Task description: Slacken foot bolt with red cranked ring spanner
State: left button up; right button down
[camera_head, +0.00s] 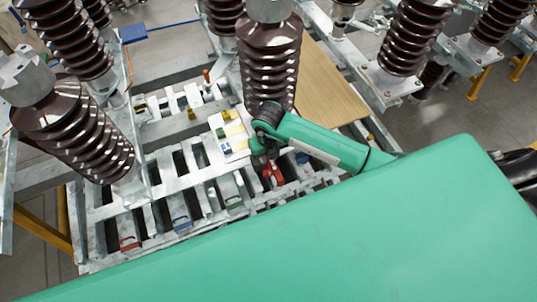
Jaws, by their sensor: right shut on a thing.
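My right gripper (262,158) reaches in from the right, over the slotted metal frame. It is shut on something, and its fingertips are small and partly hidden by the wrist. A red piece (273,171), seemingly the red cranked ring spanner, shows right at the gripper; its ring end cannot be made out. Another red piece (130,243) lies at the front left of the frame. The foot bolt cannot be picked out at this size. My left gripper is not in view.
Brown ribbed insulators stand on the metal frame (100,212), one (270,70) close behind my right gripper. A wooden board (325,85) lies behind. My own green body covers the foreground.

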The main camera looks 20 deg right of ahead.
jog(key=shift+f, duration=0.15)
jog(key=shift+f+b, duration=0.35)
jog(key=shift+b, duration=0.05)
jog(key=shift+f+b, duration=0.5)
jog(key=shift+f, duration=0.1)
dwell(0.4)
